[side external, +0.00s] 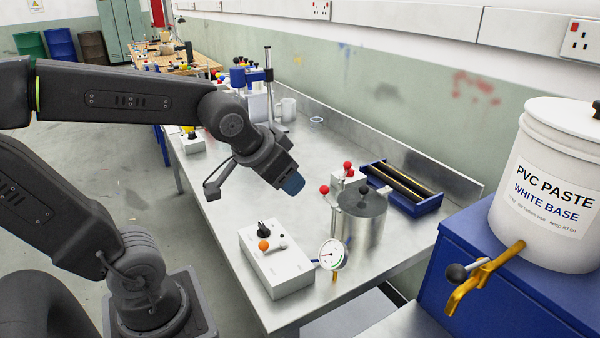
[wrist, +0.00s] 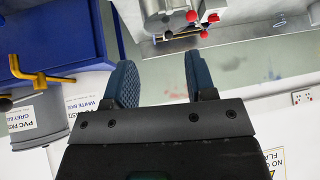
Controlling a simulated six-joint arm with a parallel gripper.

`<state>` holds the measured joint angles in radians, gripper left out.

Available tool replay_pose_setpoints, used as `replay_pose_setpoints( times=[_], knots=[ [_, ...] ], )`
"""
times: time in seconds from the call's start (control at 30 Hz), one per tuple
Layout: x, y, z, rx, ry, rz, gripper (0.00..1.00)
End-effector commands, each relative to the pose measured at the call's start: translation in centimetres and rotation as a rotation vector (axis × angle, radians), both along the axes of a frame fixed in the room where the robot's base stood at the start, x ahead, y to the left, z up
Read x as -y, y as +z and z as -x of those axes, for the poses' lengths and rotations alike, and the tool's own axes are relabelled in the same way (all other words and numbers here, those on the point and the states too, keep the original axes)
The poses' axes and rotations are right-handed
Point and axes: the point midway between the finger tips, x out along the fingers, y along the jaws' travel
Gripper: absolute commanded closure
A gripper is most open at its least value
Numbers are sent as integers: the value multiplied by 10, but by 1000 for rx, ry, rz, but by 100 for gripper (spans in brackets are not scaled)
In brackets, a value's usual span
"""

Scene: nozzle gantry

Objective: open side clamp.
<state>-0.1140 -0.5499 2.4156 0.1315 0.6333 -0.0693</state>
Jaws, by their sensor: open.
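My gripper (side external: 291,184) is above the steel bench, left of the metal pot, with nothing visible in it. In the wrist view its two blue textured fingers (wrist: 158,78) stand apart with a clear gap.
A white control box (side external: 275,262) with an orange knob and a round gauge (side external: 331,254) stand in front of the pot. A blue tray (side external: 405,190) lies behind it. A white paste bucket (side external: 550,190) with a yellow tap (side external: 480,275) is at right. Bare bench lies below my gripper.

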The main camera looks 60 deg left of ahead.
Motion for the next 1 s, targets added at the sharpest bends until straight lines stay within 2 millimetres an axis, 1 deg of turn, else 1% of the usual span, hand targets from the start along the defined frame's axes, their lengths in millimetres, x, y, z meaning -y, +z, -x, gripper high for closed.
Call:
replay_pose_setpoints(
  times=[0.07,0.17,0.3,0.37,0.4,0.5,0.6,0.67,0.7,0.8,0.9,1.0],
  knots=[
    [-6,11,-16,-24,21,11,49],
    [-18,29,-46,-76,60,38,49],
    [-41,51,-97,-164,121,91,49],
    [-51,57,-118,-201,143,117,49],
    [-59,61,-132,-224,156,132,49],
    [-78,65,-164,-282,185,177,49],
    [-100,63,-194,-339,209,225,49],
    [-113,61,-211,-371,221,255,49],
    [-122,57,-221,-392,227,274,49],
    [-144,46,-242,-444,239,324,49],
    [-163,34,-257,-488,244,368,49],
    [-177,23,-265,-521,245,403,49]
  ],
)
